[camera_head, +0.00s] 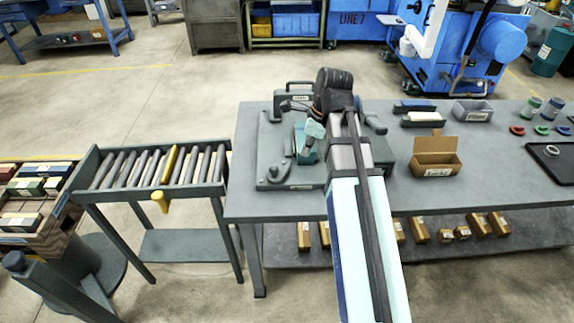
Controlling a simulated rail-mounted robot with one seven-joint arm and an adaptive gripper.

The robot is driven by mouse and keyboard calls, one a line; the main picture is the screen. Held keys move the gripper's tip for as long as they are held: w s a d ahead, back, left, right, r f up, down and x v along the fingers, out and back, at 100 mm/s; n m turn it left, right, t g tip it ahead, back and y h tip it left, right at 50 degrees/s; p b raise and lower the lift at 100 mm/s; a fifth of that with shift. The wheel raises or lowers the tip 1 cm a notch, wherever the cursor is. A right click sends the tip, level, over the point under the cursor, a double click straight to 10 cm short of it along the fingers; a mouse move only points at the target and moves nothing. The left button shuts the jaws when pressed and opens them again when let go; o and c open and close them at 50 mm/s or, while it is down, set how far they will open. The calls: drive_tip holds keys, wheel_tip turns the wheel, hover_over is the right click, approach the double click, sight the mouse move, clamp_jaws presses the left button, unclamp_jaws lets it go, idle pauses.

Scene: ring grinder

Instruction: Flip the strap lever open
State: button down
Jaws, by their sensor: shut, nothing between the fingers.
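A grey fixture plate (265,143) lies at the left end of the workbench. On it are a rounded grey clamp-like part (278,173) at the front, a teal block (299,148) in the middle and a grey bracket with a handle (293,88) at the back. I cannot tell for sure which part is the strap lever; it is small or partly hidden by my arm. My gripper (287,105) is a dark shape at the end of my arm, above the back of the plate, pointing left. Its fingers look shut and empty. I cannot tell whether it touches anything.
My arm covers the plate's right side. To the right on the workbench (490,180) are an open cardboard box (436,165), a grey bin (473,111), small trays and coloured rings. A roller conveyor (150,186) stands close on the left. Small boxes lie on the lower shelf.

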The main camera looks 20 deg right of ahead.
drive_tip(key=shift+f, duration=0.15)
drive_tip(key=a+f+p, duration=0.1)
drive_tip(key=f, duration=0.2)
drive_tip(key=w+a+f+p, duration=0.1)
drive_tip(key=a+f, duration=0.1)
drive_tip(key=f, duration=0.1)
drive_tip(key=w+a+f+p, duration=0.1)
drive_tip(key=a+f, duration=0.1)
drive_tip(key=f, duration=0.1)
drive_tip(key=shift+w, duration=0.25)
drive_tip(key=shift+w+a+p, duration=0.2)
drive_tip(key=shift+a+p, duration=0.1)
drive_tip(key=shift+a, duration=0.1)
drive_tip(key=shift+a+m, duration=0.1)
drive_tip(key=shift+m, duration=0.2)
